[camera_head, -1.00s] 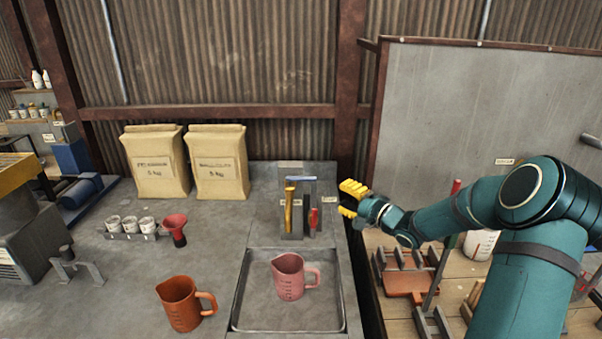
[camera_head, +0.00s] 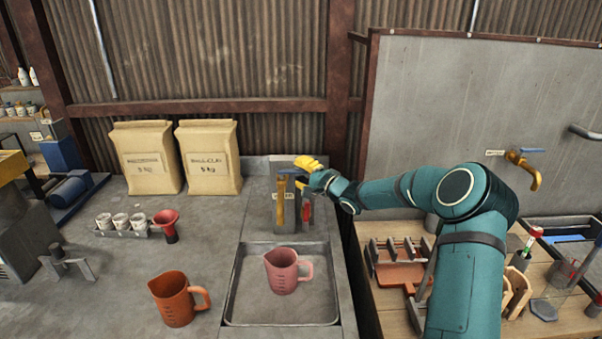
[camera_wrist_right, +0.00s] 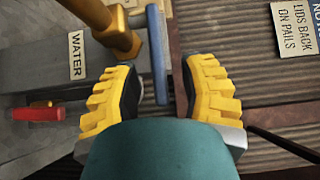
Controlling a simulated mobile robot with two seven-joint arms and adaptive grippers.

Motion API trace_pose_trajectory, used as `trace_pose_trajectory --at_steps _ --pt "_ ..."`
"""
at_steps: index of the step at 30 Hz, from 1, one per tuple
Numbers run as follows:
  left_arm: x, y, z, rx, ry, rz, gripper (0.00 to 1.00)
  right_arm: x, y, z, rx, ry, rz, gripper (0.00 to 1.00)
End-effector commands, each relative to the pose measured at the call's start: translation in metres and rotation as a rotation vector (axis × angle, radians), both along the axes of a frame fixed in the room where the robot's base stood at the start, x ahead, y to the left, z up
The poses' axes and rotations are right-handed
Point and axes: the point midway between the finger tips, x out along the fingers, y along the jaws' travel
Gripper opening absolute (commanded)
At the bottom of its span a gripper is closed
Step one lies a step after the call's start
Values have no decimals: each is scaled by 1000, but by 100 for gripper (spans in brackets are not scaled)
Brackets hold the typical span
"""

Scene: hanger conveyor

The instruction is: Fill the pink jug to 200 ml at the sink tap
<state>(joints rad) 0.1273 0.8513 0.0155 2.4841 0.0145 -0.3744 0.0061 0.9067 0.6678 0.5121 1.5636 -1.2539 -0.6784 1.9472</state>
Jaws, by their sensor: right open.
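The pink jug (camera_head: 284,272) stands upright in the shallow sink tray (camera_head: 240,296), its handle to the right. Behind it is the brass sink tap (camera_head: 280,203) with a blue lever. My right gripper (camera_head: 305,174) is at the top of the tap. In the right wrist view, the open yellow fingers (camera_wrist_right: 160,92) are on either side of the blue lever (camera_wrist_right: 157,50), with gaps to it. The tap's brass pipe (camera_wrist_right: 110,25) and a WATER label (camera_wrist_right: 76,56) lie to the left. The water level in the jug cannot be made out. My left gripper is out of view.
An orange jug (camera_head: 176,298) stands left of the sink. A red funnel (camera_head: 166,225) and small cups (camera_head: 122,223) are further back, before two paper sacks (camera_head: 210,157). A red-handled item (camera_head: 306,211) is beside the tap. Another brass tap (camera_head: 525,168) is at right.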

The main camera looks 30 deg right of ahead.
Motion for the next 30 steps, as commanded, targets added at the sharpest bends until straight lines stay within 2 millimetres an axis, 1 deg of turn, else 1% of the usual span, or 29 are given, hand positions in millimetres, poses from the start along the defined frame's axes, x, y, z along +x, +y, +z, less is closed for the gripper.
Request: trace_pose_trajectory --at_steps 8,9,11,12,23,26,30 --pt "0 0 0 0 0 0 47 1 0 0 0 -1 0 41" --pt "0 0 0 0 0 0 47 1 0 0 0 -1 0 34" --pt "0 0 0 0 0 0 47 1 0 0 0 -1 0 13" --pt "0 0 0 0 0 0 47 1 0 0 0 -1 0 0" --pt "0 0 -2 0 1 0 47 1 1 0 -1 -2 -5 0" --pt "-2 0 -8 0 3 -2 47 0 2 0 0 -6 -27 0" --pt "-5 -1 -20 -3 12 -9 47 -2 4 0 0 -8 -82 0"
